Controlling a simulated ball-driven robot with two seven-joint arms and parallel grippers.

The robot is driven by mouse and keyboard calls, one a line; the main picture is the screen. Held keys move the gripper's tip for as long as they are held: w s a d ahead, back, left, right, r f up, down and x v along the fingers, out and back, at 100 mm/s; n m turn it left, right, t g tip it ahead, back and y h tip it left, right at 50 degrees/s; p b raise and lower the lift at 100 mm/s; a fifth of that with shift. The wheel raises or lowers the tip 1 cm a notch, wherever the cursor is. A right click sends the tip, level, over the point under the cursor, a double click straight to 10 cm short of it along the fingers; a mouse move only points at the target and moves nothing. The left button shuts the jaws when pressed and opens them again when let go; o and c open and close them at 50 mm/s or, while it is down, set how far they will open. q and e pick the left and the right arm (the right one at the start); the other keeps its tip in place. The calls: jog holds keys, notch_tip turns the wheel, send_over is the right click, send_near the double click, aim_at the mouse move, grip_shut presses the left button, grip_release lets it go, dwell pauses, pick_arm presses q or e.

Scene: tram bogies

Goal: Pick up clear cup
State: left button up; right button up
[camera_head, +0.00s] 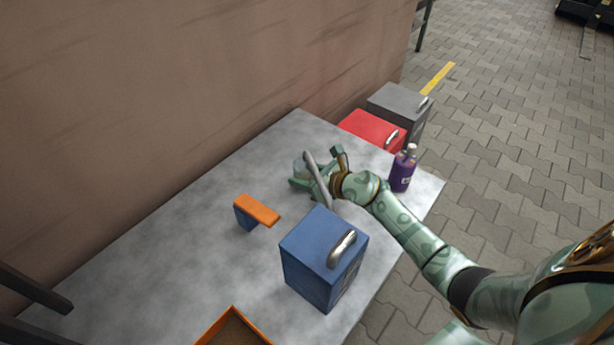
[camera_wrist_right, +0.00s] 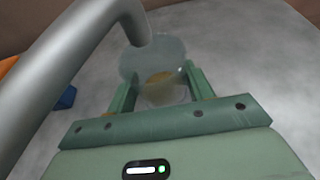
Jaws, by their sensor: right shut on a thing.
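The clear cup (camera_wrist_right: 152,62) is see-through and pale. In the right wrist view it sits between the two green fingers of my right gripper (camera_wrist_right: 155,90), which is shut on it. In the head view my right gripper (camera_head: 302,180) is over the far middle of the grey table (camera_head: 190,225), and the cup (camera_head: 299,168) shows only faintly there, partly hidden by the fingers. I cannot tell whether the cup touches the table. My left gripper is not in view.
A grey curved bar (camera_wrist_right: 75,65) passes close beside my gripper. A blue box (camera_head: 322,255), an orange-and-blue item (camera_head: 258,209), a purple bottle (camera_head: 402,170) and an orange tray (camera_head: 231,318) are on the table. Red (camera_head: 370,128) and grey (camera_head: 396,101) boxes stand at the far end. A wall borders the left.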

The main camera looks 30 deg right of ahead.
jog(key=r, duration=0.1)
jog(key=r+p, duration=0.1)
jog(key=r, duration=0.1)
jog(key=shift+s+d+p, duration=0.2)
jog(key=shift+p, duration=0.1)
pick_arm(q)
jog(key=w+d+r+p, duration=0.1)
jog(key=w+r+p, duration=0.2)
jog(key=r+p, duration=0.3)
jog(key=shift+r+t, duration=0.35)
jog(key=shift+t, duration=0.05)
pick_arm(e)
jog(key=s+d+r, duration=0.8)
jog(key=s, duration=0.3)
jog(key=shift+r, duration=0.3)
